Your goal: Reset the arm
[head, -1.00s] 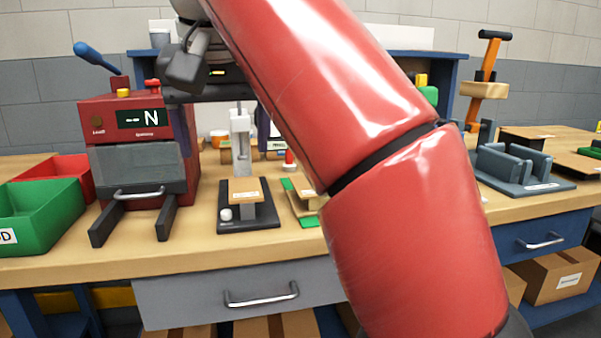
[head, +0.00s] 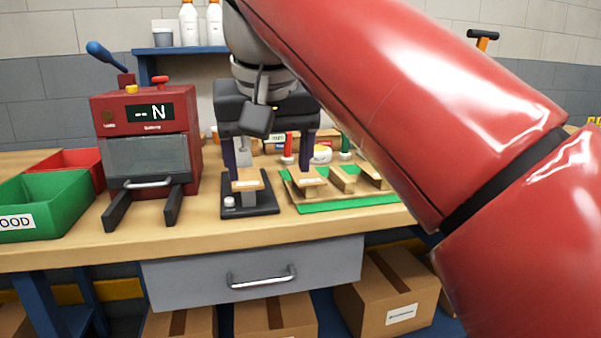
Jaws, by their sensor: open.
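My red arm crosses the head view from the lower right to the upper middle. My gripper (head: 268,160) hangs above the bench, pointing down. Its two dark fingers are wide apart, with nothing seen between them. The left finger is over the black stand (head: 262,207) with its small wooden block (head: 247,185). The right finger is over the left end of the green-based wooden rack (head: 345,203). I cannot tell whether the fingertips touch anything.
A red machine (head: 150,140) with a display stands left of my gripper. Green (head: 45,205) and red (head: 80,160) bins are at far left. Bottles (head: 190,25) stand on the back shelf. Cardboard boxes (head: 385,290) sit below the bench (head: 120,240). My arm hides the bench's right side.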

